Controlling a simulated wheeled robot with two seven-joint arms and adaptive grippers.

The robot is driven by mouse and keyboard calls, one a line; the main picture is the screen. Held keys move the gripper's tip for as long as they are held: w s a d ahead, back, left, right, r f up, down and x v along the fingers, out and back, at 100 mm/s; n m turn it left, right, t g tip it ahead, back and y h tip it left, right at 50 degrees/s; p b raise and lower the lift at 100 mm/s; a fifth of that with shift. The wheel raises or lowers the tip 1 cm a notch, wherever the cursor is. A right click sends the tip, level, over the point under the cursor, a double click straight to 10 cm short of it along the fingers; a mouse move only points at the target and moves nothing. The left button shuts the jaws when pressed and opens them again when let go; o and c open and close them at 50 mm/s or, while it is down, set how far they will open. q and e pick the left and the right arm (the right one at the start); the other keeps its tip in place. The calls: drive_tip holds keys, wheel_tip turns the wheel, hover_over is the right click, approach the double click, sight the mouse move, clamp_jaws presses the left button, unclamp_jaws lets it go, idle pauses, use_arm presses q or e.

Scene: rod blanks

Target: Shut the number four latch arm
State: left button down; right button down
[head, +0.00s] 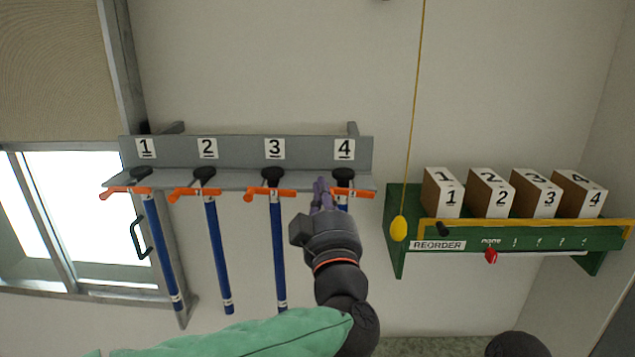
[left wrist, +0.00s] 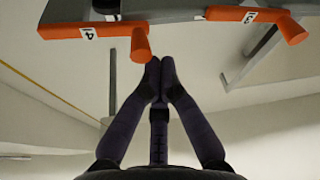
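The number four latch arm (head: 358,192) is an orange bar under the "4" label (head: 344,149) on the grey wall rack. It lies across the front of its slot, partly hidden by my gripper. In the left wrist view the latch arm (left wrist: 85,30) shows at the upper left, with an orange end knob (left wrist: 140,43) pointing down. My left gripper (head: 320,186) is raised in front of the rack, just left of the number four slot. Its purple fingers (left wrist: 160,68) are together and empty, with tips close below the knob; I cannot tell whether they touch.
The grey rack (head: 240,152) also has orange latch arms 1 (head: 127,190), 2 (head: 194,192) and 3 (head: 270,192), with blue rods hanging beneath. A yellow pull cord knob (head: 399,228) hangs right of it, before a green shelf (head: 395,250) with several numbered boxes.

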idle(0.3)
use_arm(q)
wheel_tip(320, 180, down, 2)
drive_tip(key=n+b, duration=0.2)
drive_tip(key=b, duration=0.1)
drive_tip(key=shift+d+f+g+y, duration=0.1)
drive_tip(key=shift+f+g+y, duration=0.05)
drive_tip(key=shift+g+y, duration=0.15)
